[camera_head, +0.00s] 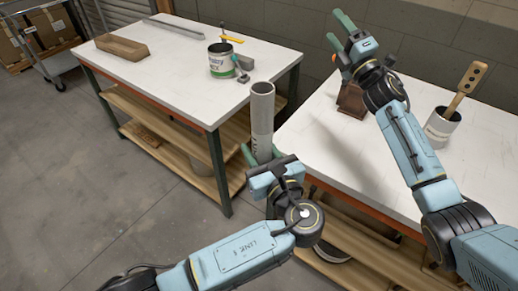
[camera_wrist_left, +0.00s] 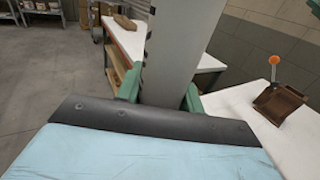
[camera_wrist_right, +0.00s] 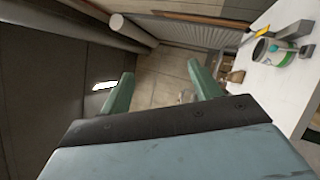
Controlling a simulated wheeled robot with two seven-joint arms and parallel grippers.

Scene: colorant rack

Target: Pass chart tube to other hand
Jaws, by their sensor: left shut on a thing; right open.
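The chart tube (camera_head: 262,118) is a grey cylinder with an open top, standing near upright in my left gripper (camera_head: 260,158), in front of the gap between the two tables. My left gripper is shut on its lower part. The left wrist view shows the tube (camera_wrist_left: 180,50) between the green fingers (camera_wrist_left: 160,92). My right gripper (camera_head: 340,32) is open and empty, raised over the back of the right table, up and to the right of the tube. The right wrist view shows its two green fingers (camera_wrist_right: 160,88) spread with nothing between them.
The left table (camera_head: 150,75) bears a paint can (camera_head: 221,62), a wooden block (camera_head: 121,46) and a grey bar. The right table (camera_head: 320,130) bears a brown holder (camera_head: 352,100) and a white pot (camera_head: 440,130) with a wooden paddle.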

